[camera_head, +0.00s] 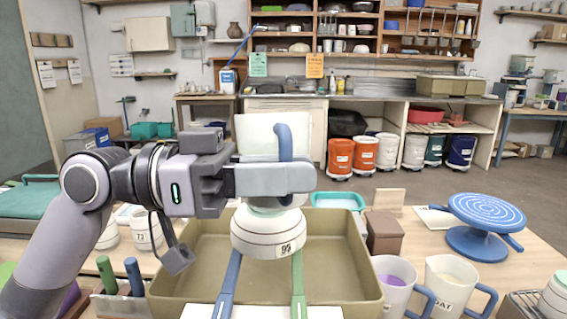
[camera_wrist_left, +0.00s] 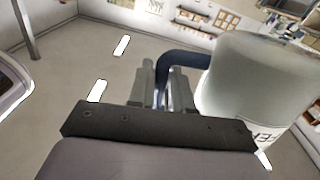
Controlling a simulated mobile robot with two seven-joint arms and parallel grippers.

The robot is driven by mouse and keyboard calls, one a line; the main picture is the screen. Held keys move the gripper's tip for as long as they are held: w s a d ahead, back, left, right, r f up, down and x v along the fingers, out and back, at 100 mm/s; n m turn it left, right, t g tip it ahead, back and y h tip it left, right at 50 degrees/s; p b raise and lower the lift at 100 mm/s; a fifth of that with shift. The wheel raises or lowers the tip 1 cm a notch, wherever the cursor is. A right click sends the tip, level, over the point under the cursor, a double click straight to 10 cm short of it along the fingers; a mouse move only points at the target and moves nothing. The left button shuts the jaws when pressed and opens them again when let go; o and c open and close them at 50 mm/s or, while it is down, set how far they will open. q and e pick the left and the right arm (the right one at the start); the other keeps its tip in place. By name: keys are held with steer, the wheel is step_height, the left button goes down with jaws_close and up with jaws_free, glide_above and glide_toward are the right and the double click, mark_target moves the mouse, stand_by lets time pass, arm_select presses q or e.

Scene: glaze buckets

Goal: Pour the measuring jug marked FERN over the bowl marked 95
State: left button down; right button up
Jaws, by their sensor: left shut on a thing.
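My left gripper (camera_head: 285,178) is shut on the blue handle (camera_head: 284,140) of a pale measuring jug (camera_head: 250,135). In the left wrist view, the fingers (camera_wrist_left: 160,85) close on the handle, and the jug (camera_wrist_left: 250,85) carries a partly visible label starting "FE". The jug is in the air behind the gripper, above the white bowl marked 95 (camera_head: 262,240). That bowl appears upside down, on a blue stick (camera_head: 228,285) and a green stick (camera_head: 298,285) across an olive tray (camera_head: 340,255). The jug's contents and lower part are hidden. My right gripper is not in view.
Right of the tray stand a jug with purple liquid (camera_head: 393,282), a jug with a label ending "OAT" (camera_head: 446,285), a brown block (camera_head: 384,232) and a blue turntable (camera_head: 484,225). A bowl marked 72 (camera_head: 143,232) and handled tools (camera_head: 134,275) are at left.

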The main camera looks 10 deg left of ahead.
mark_target(282, 144)
arm_select(q)
step_height(282, 144, up, 2)
steer(key=shift+s+r+n+p, duration=0.15)
steer(key=shift+r+n+p, duration=0.05)
steer(key=shift+n+p, duration=1)
steer(key=shift+r+n+h+p, duration=0.3)
steer(key=shift+r+n+p, duration=0.1)
steer(key=shift+p, duration=0.3)
steer(key=shift+f+n+b, duration=0.3)
steer(key=shift+f+b, duration=0.2)
steer(key=shift+f, duration=0.35)
steer(key=shift+f+n+t+b, duration=0.3)
steer(key=shift+f+n+b, duration=0.45)
steer(key=shift+f, duration=0.65)
steer(key=shift+r, duration=0.25)
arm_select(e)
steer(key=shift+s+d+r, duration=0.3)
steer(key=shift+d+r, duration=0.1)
